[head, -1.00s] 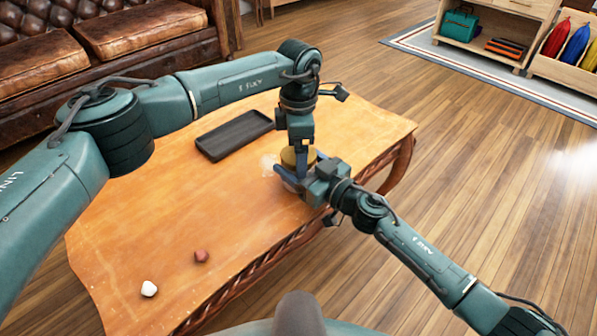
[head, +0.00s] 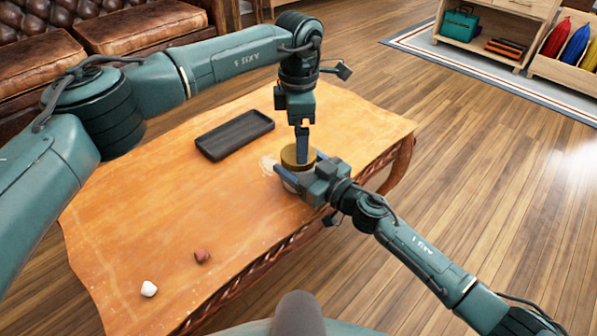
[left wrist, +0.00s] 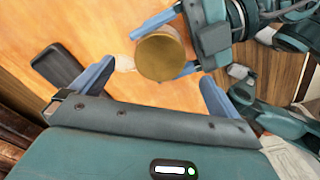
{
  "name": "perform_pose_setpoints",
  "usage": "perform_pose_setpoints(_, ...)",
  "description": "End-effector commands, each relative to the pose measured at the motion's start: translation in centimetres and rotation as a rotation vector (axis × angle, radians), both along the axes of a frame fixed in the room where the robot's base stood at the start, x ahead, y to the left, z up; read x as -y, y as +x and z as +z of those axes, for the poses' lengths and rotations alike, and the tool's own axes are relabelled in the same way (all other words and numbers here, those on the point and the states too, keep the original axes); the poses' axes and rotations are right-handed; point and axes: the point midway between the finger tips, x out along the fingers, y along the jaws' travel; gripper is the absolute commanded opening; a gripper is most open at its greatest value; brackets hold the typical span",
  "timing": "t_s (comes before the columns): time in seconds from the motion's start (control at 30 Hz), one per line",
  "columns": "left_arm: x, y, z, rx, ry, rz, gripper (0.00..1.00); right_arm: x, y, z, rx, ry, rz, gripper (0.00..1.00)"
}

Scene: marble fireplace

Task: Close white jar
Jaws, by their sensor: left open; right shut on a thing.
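The white jar (head: 289,183) stands on the wooden table, mostly hidden behind my right gripper. A round brass-coloured lid (head: 291,156) sits on top of it; whether it is fully seated cannot be told. The lid shows from above in the left wrist view (left wrist: 161,57). My right gripper (head: 297,172) is shut on the jar from the side, with a finger on either side. My left gripper (head: 302,146) points down just above the lid. Its fingers (left wrist: 155,88) are open and apart, with nothing between them, and the lid lies beyond them.
A black tray (head: 234,135) lies on the table (head: 150,215) behind and left of the jar. A white lump (head: 149,289) and a reddish-brown lump (head: 201,256) lie near the front left. The table's middle left is clear. A leather sofa (head: 130,30) stands behind.

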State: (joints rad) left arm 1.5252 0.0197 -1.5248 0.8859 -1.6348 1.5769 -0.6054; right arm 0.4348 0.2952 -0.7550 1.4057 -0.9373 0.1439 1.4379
Motion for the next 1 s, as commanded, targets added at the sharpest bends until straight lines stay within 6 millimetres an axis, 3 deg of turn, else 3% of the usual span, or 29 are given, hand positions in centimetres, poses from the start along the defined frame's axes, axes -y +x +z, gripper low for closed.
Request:
perform_pose_setpoints(0.17,0.0,0.1,1.1,0.002,-0.001,0.000,1.00,0.0,0.0,-0.1,-0.001,-0.001,0.000,0.06)
perform_pose_setpoints(0.5,0.0,0.1,8.0,0.004,-0.002,0.002,1.00,0.0,0.0,-0.1,-0.001,-0.001,0.000,0.06)
perform_pose_setpoints(0.7,0.0,0.0,11.0,0.002,0.000,0.000,1.00,0.0,0.0,-0.1,-0.001,-0.001,0.000,0.06)
perform_pose_setpoints(1.0,0.0,0.0,12.1,0.000,0.000,0.000,1.00,0.0,0.0,-0.1,-0.001,-0.001,0.000,0.06)
